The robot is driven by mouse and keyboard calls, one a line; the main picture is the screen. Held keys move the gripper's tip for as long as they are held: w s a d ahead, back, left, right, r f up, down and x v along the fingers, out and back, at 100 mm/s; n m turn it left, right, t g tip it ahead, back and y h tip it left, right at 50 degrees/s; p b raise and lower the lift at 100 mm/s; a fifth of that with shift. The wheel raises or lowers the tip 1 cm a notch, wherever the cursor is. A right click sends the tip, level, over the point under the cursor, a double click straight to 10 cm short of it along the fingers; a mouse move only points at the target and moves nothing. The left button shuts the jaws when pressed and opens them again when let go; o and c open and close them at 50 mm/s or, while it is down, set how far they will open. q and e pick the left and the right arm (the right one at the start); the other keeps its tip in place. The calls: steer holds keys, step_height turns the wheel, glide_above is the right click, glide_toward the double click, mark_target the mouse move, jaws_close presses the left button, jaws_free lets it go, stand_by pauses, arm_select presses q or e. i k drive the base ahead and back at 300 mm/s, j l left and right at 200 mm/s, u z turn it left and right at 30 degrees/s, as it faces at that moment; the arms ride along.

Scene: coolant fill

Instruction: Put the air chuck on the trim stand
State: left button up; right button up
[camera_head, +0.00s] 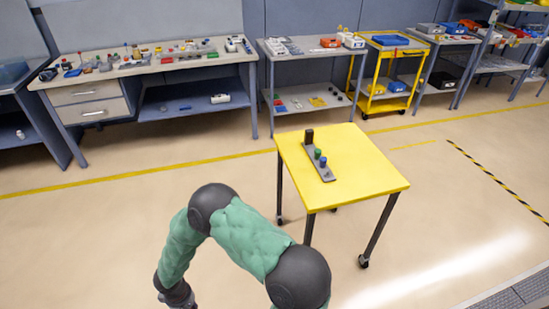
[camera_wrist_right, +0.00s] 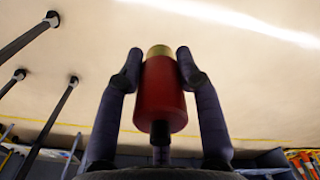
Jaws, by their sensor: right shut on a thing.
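My right gripper (camera_wrist_right: 158,60) is shut on a red cylinder with a brass-coloured end (camera_wrist_right: 162,92), which I take to be the air chuck. The two fingers press on its sides, and a thin dark stem shows at its other end. In the head view one green arm of mine reaches to the lower left, short of the yellow table (camera_head: 375,183); its fingers and the chuck are out of that picture. A grey strip (camera_head: 321,168) on the table bears a black block, a green piece and a blue piece. I cannot tell which of these is the trim stand.
The yellow table has bare top around the strip and dark wheeled legs, which also show in the right wrist view (camera_wrist_right: 48,125). Cluttered workbenches (camera_head: 150,67) and a yellow cart (camera_head: 391,75) line the back wall. The floor between is clear.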

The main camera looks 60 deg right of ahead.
mark_target(375, 176)
steer(key=k+l+z, duration=0.25)
steer(key=l, duration=0.3)
steer(key=k+l+z, duration=0.1)
steer(key=l+z, duration=0.15)
steer(key=l, duration=0.25)
steer(key=l+z, duration=0.25)
steer(key=l, duration=0.35)
steer(key=k+l+z, duration=0.1)
steer(key=l+z, duration=0.15)
steer(key=l, duration=0.35)
